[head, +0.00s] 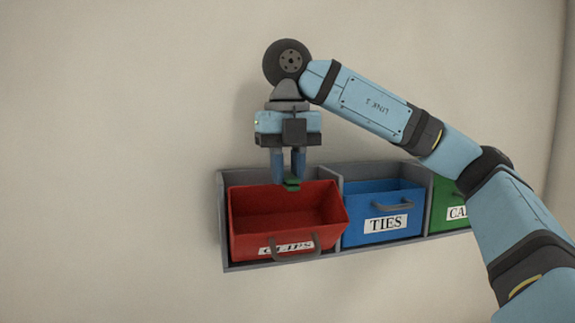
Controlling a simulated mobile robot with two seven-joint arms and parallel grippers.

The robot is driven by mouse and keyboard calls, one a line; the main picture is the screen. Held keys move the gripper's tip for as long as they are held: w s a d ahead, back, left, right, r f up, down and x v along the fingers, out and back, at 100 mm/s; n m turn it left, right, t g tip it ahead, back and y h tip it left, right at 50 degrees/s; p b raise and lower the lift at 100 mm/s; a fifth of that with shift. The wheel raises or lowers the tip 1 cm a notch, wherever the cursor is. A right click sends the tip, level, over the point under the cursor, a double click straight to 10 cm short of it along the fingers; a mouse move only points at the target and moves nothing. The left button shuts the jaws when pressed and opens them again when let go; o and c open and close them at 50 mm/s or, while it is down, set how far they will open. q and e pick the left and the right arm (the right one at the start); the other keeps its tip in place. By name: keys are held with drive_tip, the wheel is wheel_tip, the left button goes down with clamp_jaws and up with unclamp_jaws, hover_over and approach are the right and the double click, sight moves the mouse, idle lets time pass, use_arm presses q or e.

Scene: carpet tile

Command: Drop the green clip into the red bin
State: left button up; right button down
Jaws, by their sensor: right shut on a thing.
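The green clip (292,184) is small and sits between the fingertips of my right gripper (289,180). The gripper points straight down and is shut on the clip. It holds the clip above the red bin (241,243), near the bin's back edge in the picture. The red bin is open at the top, looks empty inside, and has a label reading "CLIPS" partly covered by its front handle. My left gripper is not in view.
A grey rack (225,233) holds the bins in a row against a plain pale wall. A blue bin (357,230) labelled "TIES" stands right of the red one. A green bin (448,193) at the far right is partly hidden by my right arm.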

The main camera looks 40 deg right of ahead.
drive_tip(key=shift+f, duration=0.1)
drive_tip(key=c, duration=0.9)
unclamp_jaws()
wheel_tip(320, 180, up, 14)
drive_tip(key=p, duration=0.3)
drive_tip(key=shift+p, duration=0.4)
drive_tip(key=shift+f, duration=0.1)
